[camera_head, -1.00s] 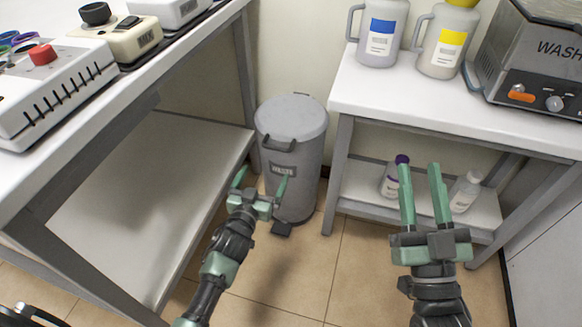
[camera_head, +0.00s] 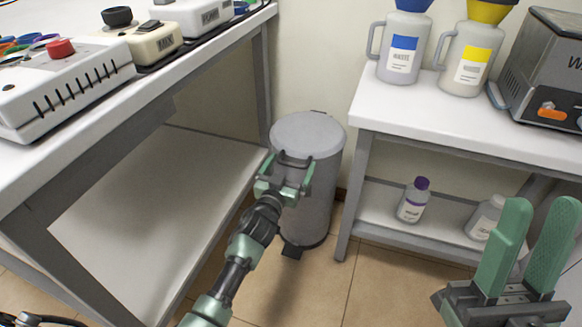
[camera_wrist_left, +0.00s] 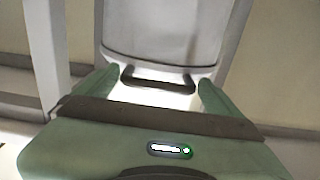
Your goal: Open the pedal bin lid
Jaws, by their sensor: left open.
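The grey pedal bin (camera_head: 318,200) stands on the floor between the two tables, its round lid (camera_head: 306,132) down. A dark handle (camera_head: 294,161) sticks out at the front of the lid. My left gripper (camera_head: 287,169) is open at the bin's front, with its fingers on either side of the handle. In the left wrist view the handle (camera_wrist_left: 158,84) lies between the open fingertips, and the lid (camera_wrist_left: 160,30) is behind it. I cannot tell whether the fingers touch the handle. The pedal (camera_head: 292,250) shows at the bin's foot. My right gripper (camera_head: 535,245) is open and empty at the lower right.
A left table (camera_head: 225,40) carries testing devices and has a lower shelf (camera_head: 150,215). A right table (camera_head: 440,120) carries two waste jugs and a washer (camera_head: 545,70). Bottles stand on its lower shelf. The tiled floor in front of the bin is clear.

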